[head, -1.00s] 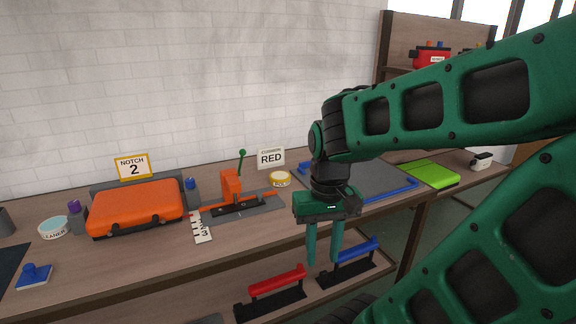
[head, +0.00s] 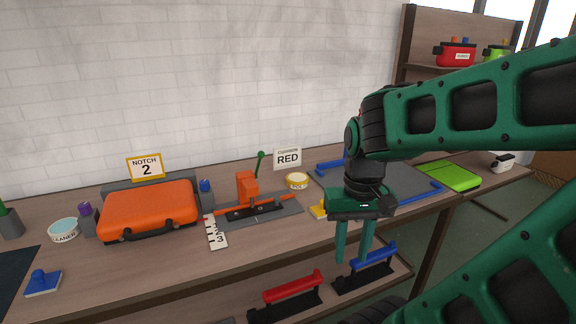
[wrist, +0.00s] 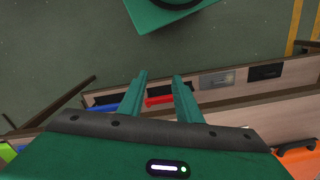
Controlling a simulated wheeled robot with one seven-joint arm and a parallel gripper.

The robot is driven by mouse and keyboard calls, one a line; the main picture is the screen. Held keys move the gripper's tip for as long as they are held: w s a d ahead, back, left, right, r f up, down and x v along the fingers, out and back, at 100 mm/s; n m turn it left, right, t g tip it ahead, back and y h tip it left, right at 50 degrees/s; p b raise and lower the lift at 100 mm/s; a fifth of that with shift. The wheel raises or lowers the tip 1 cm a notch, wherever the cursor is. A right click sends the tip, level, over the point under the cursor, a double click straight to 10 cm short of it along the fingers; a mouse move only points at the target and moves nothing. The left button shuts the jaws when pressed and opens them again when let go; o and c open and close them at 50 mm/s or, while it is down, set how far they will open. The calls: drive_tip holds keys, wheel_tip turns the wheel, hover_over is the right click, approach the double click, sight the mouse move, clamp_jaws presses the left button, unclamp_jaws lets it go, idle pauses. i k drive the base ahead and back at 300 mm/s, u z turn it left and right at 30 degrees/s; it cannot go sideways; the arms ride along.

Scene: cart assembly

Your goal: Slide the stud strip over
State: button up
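A black strip with small marks (head: 256,212) lies on a grey plate (head: 288,211) on the bench, under an orange clamp (head: 247,187) with a green lever; I cannot tell for sure that it is the stud strip. A thin orange-red bar shows at the plate's left end. My gripper (head: 353,262) points down in front of the bench edge, right of the clamp and apart from it. Its two fingers are spread with nothing between them. The wrist view also shows my gripper (wrist: 160,75) with floor and a red-handled piece (wrist: 159,100) beyond the fingers.
An orange case (head: 150,210), a number 3 ruler card (head: 216,233) and a yellow-topped tin (head: 297,180) stand near the clamp. A small yellow piece (head: 317,211) lies beside my gripper. Red (head: 291,287) and blue (head: 368,263) handles sit on the lower shelf.

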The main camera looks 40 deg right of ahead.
sight(232, 216)
drive_tip(key=i, duration=0.85)
drive_tip(key=u, duration=0.05)
